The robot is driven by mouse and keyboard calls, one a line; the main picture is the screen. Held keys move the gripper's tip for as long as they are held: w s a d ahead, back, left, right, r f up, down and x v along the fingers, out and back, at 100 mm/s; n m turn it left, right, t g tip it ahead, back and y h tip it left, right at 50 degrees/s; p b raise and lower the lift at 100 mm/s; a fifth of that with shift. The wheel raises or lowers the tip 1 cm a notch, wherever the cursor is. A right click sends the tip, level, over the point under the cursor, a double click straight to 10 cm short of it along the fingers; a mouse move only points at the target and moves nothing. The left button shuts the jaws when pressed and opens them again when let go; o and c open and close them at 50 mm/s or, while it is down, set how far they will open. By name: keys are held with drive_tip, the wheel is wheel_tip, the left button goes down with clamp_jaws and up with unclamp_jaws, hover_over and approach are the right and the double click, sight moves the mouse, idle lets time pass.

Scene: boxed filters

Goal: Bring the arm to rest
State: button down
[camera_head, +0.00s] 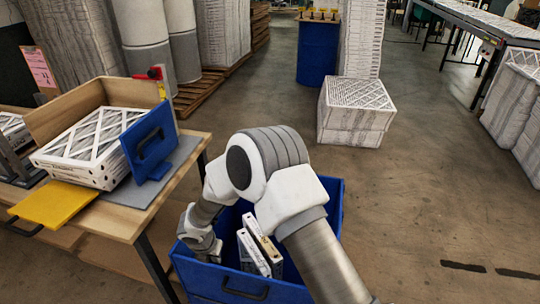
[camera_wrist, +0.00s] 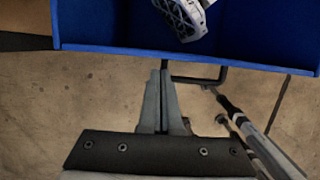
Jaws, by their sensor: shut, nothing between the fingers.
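My gripper (camera_wrist: 163,75) shows in the wrist view with its two grey fingers together and nothing between them. It points at the wall of a blue bin (camera_wrist: 110,49), with bare floor below. In the head view my arm reaches over the same blue bin (camera_head: 332,210) and bends down at its left side. The gripper's fingers are hidden there. Two thin boxed filters (camera_head: 254,254) stand on edge inside the bin. A pale latticed piece (camera_wrist: 182,14) shows inside the bin in the wrist view; I cannot tell exactly what it is.
A wooden table (camera_head: 130,215) at left holds a stack of filters (camera_head: 92,145), an upright blue panel (camera_head: 150,142) and a yellow plate (camera_head: 54,204). A wrapped filter stack (camera_head: 356,112) stands behind the bin. Dark rods (camera_wrist: 240,125) lie right of the fingers.

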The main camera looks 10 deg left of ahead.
drive_tip(key=w+d+r+m+t, duration=0.1)
drive_tip(key=w+d+r+m, duration=0.3)
drive_tip(key=r, duration=0.4)
drive_tip(key=w+d+r+m, duration=0.2)
drive_tip(key=d+r+m, duration=0.1)
drive_tip(key=d+r, duration=0.35)
drive_tip(key=s+d+r+m+h, duration=0.2)
drive_tip(key=d+r+m, duration=0.8)
drive_tip(key=d+r, duration=0.35)
drive_tip(key=s+d+r+m, duration=0.9)
drive_tip(key=d, duration=0.1)
drive_tip(key=s+d+r+m+y, duration=0.1)
drive_tip(key=s+d+m, duration=0.1)
drive_tip(key=s+m, duration=0.2)
drive_tip(key=s+d+r+m+t+y, duration=0.1)
drive_tip(key=s+d+m, duration=0.1)
drive_tip(key=s+m, duration=0.3)
drive_tip(key=shift+s+d+r+t, duration=0.2)
drive_tip(key=shift+s+r+t, duration=0.1)
drive_tip(key=shift+s, duration=0.95)
